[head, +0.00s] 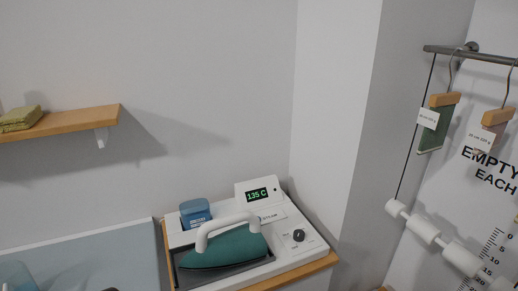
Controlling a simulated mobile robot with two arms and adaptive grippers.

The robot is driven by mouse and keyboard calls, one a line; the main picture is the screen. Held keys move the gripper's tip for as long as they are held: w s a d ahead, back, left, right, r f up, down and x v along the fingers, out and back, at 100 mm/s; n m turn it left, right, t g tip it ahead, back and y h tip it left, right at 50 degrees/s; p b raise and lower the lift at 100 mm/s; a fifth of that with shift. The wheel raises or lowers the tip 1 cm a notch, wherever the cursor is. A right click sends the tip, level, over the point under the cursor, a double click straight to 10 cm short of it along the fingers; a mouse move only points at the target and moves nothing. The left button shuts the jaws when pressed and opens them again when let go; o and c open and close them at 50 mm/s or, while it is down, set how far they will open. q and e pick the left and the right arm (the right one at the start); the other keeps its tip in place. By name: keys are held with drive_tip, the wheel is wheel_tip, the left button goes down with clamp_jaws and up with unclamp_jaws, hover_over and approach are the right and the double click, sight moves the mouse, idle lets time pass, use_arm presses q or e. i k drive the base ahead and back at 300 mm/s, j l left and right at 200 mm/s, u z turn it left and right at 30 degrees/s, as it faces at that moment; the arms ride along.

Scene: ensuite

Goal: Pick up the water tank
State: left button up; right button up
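The blue water tank (194,211) sits at the back left of a white ironing station, behind the iron. It looks upright, and its lower part is partly hidden by the iron's white handle. The iron (225,250) has a teal body and a white handle and rests on a dark plate at the front of the station (300,258).
The station stands on a wooden surface (327,263). A grey-blue board (85,262) lies to its left. A wooden shelf (70,122) with folded green cloth (20,118) is on the wall. Hangers (442,100) and white rolls (422,228) hang at right.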

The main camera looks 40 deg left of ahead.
sight(196, 217)
drive_tip(key=u, duration=1.9)
drive_tip(key=j, duration=0.7)
drive_tip(key=i+j+z, duration=0.1)
drive_tip(key=j, duration=0.55)
